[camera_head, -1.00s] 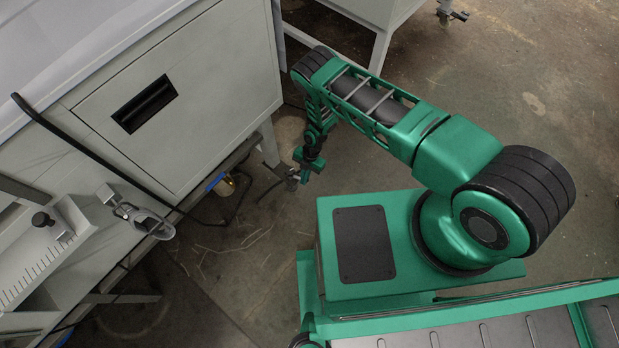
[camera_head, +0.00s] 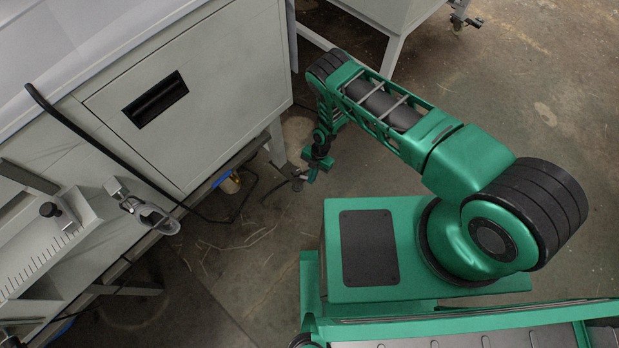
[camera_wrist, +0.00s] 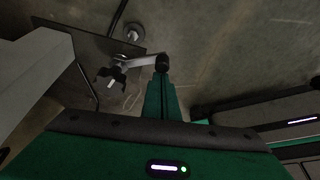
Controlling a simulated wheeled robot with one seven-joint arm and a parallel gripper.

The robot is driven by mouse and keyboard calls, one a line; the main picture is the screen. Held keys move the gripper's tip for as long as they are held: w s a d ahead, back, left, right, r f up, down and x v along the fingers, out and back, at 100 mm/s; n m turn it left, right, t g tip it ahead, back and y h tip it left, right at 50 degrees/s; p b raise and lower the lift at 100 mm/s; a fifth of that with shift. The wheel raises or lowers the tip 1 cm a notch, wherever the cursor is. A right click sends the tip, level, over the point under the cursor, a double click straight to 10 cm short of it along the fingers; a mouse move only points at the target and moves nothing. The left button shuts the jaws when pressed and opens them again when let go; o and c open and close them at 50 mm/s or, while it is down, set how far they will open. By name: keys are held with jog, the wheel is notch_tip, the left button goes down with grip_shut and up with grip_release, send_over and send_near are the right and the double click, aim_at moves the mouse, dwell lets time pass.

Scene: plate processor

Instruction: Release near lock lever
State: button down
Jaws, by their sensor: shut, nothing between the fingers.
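A silver lever arm (camera_wrist: 142,60) with a dark round knob at its end (camera_wrist: 162,63) shows in the wrist view, with a black star-shaped knob (camera_wrist: 117,79) at its other side. I take it for the lock lever. My gripper (camera_wrist: 163,82) has its two green fingers together. Their tips lie right at the dark knob; whether they touch it I cannot tell. In the head view, my gripper (camera_head: 312,172) hangs low beside a small dark fitting (camera_head: 289,171) near the cabinet's leg, too small to make out.
The grey cabinet (camera_head: 232,82) with a black recessed handle stands left of my arm. A black bar (camera_head: 95,152) and a metal latch (camera_head: 150,216) jut from its side. Another grey unit (camera_head: 395,22) stands behind. Open floor (camera_head: 540,80) lies to the right.

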jog(key=s+a, duration=0.2)
jog(key=s, duration=0.2)
jog(key=v, duration=1)
jog(key=shift+w, duration=0.3)
jog(key=shift+a, duration=0.15)
